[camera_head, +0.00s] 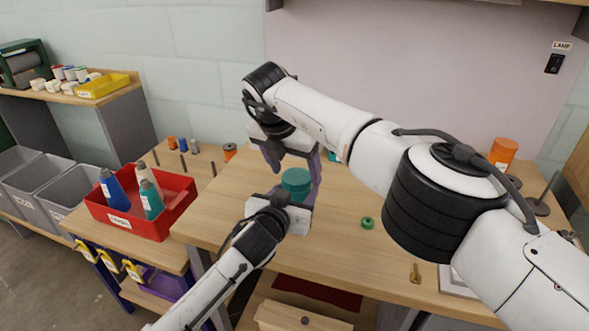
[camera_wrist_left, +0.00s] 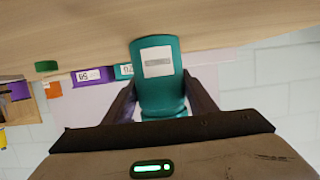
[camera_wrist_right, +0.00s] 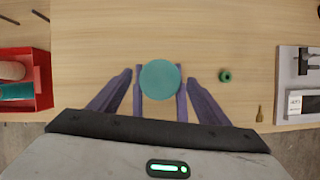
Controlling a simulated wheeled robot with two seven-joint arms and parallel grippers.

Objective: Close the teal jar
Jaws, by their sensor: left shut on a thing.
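The teal jar (camera_head: 296,183) stands above the middle of the table, its label (camera_wrist_left: 157,62) facing my left wrist camera. My left gripper (camera_head: 293,197) is shut on the jar's sides; its fingers also flank the jar in the left wrist view. A teal round top (camera_wrist_right: 160,80) faces my right wrist camera; whether it is fully seated cannot be told. My right gripper (camera_wrist_right: 157,92) is open above the jar, with its fingers spread wide on both sides and apart from it.
A red bin (camera_head: 165,215) with several bottles stands at the left. A small green ring (camera_head: 367,222) and a brass-coloured tool (camera_head: 415,274) lie right of the jar. Labelled purple and teal boxes (camera_wrist_left: 90,75) stand behind.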

